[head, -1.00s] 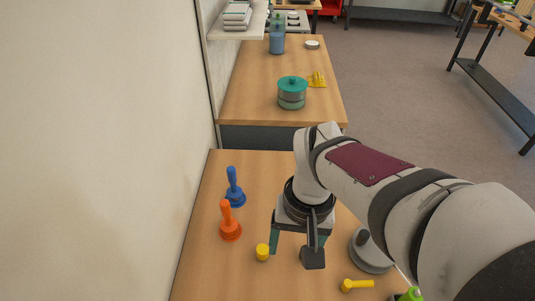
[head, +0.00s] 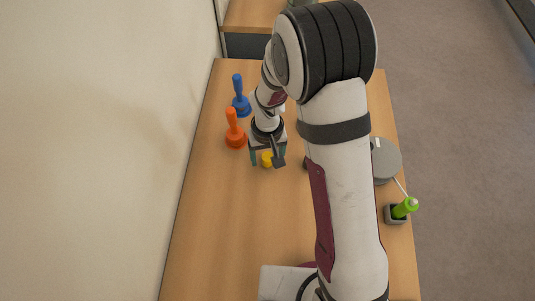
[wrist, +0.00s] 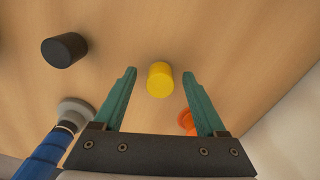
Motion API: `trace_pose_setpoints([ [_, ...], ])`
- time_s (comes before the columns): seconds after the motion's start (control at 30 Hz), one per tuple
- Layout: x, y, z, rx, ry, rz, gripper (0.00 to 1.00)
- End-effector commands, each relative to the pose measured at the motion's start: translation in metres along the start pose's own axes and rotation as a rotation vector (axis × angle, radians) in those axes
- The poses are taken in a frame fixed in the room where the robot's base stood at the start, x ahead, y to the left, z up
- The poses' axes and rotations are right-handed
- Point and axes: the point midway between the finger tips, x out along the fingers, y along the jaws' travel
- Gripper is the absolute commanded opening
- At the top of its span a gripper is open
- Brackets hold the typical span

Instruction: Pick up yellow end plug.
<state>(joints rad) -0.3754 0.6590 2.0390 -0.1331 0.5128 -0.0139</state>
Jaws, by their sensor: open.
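The yellow end plug (wrist: 160,80) is a short cylinder standing on the wooden table. In the wrist view it lies between and just beyond the two teal fingertips, with space on both sides. My gripper (wrist: 159,78) is open and empty. In the head view my gripper (head: 268,162) is above the table, with the yellow end plug (head: 266,160) showing between its fingers, partly hidden by them. I cannot tell the exact height of the fingertips over the plug.
An orange handled tool (head: 235,137) and a blue one (head: 241,104) stand left of my gripper. A black cylinder (wrist: 64,50) lies nearby. A grey round object (head: 387,160) and a green-topped item in a dark holder (head: 404,208) are at the right edge. The table's near left (head: 215,225) is clear.

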Motion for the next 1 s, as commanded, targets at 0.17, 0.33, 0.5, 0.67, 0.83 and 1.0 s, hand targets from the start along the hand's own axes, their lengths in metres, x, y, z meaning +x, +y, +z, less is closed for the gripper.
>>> trace_pose_setpoints([
  [0.17,0.0040,-0.0001,-0.0004,0.000,0.002,0.000,0.74],
  [0.33,0.0037,-0.0001,-0.0003,0.000,0.002,0.000,0.56],
  [0.5,0.0036,-0.0001,-0.0003,0.000,0.002,0.000,0.25],
  [0.67,0.0035,-0.0001,-0.0002,0.000,0.001,0.000,0.00],
  [0.83,0.0034,-0.0001,-0.0002,0.000,0.001,0.000,0.00],
  [1.0,0.0003,-0.0001,-0.0004,0.001,0.001,0.000,0.00],
])
